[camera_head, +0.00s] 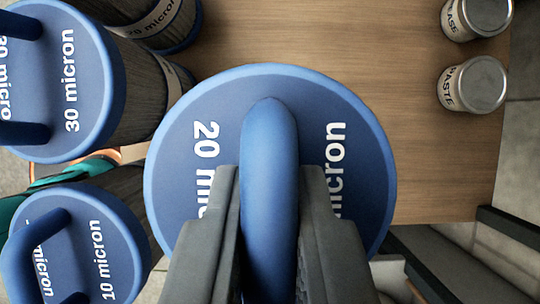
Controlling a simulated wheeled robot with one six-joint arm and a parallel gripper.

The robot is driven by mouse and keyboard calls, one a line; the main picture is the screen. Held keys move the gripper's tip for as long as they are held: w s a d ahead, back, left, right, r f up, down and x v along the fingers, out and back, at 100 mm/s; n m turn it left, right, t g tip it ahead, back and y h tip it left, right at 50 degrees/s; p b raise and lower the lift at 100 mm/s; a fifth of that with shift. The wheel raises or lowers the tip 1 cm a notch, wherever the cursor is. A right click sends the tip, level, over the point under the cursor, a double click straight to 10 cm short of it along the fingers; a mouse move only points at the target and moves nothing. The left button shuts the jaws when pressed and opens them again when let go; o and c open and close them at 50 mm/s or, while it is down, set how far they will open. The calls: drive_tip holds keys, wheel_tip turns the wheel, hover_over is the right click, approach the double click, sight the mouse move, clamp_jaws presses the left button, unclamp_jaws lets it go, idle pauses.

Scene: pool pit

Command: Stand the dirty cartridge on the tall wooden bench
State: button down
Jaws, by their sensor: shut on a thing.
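A cartridge with a round blue end cap (345,105) marked "20 micron" fills the middle of the view. My gripper (268,180) is shut on its raised blue handle, with one grey finger on each side. The cap hides the cartridge's body, so I cannot tell how dirty it is. A wooden top (330,40) lies below and behind it. I cannot tell whether the cartridge touches the wood or hangs above it.
Several other blue-capped cartridges are at left, including a "30 micron" one (95,90) and a "10 micron" one (95,235). Two small cans, grease (470,18) and paste (470,85), stand at the wood's right side. Bare wood shows between. Dark rails (450,265) are at lower right.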

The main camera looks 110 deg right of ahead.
drive_tip(key=shift+f, duration=2.4)
drive_tip(key=c, duration=1.4)
unclamp_jaws()
drive_tip(key=shift+f, duration=0.15)
drive_tip(key=shift+c, duration=0.2)
drive_tip(key=v, duration=1.2)
